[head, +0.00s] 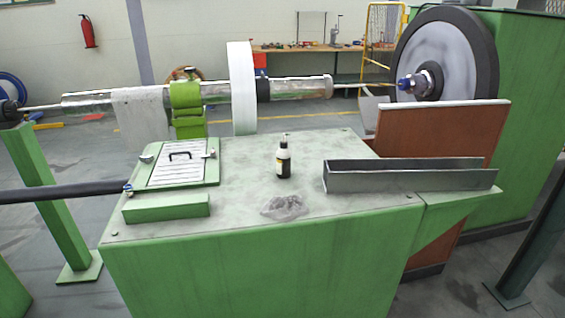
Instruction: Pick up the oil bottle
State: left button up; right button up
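The oil bottle (283,161) is small and dark with a pale label and a light nozzle on top. It stands upright near the middle of the grey top of the green machine cabinet (240,165). Nothing touches it and its whole front is visible. Neither of my grippers shows in the head view.
A grey metal channel (410,178) lies right of the bottle. A crumpled clear or grey heap (285,206) lies in front of it. A hatch plate with a handle (180,168) and a green block (166,208) are at left. A shaft with a white disc (242,88) runs behind.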

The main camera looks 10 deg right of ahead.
aim_at(284, 154)
jog(key=i+j, duration=0.15)
jog(key=j, duration=0.25)
jog(key=i+j, duration=0.1)
jog(key=j, duration=0.25)
jog(key=i+j+z, duration=0.1)
jog(key=j, duration=0.3)
jog(key=i+j, duration=0.15)
jog(key=j, duration=0.25)
jog(key=i+j, duration=0.1)
jog(key=j, duration=0.3)
jog(key=z, duration=0.05)
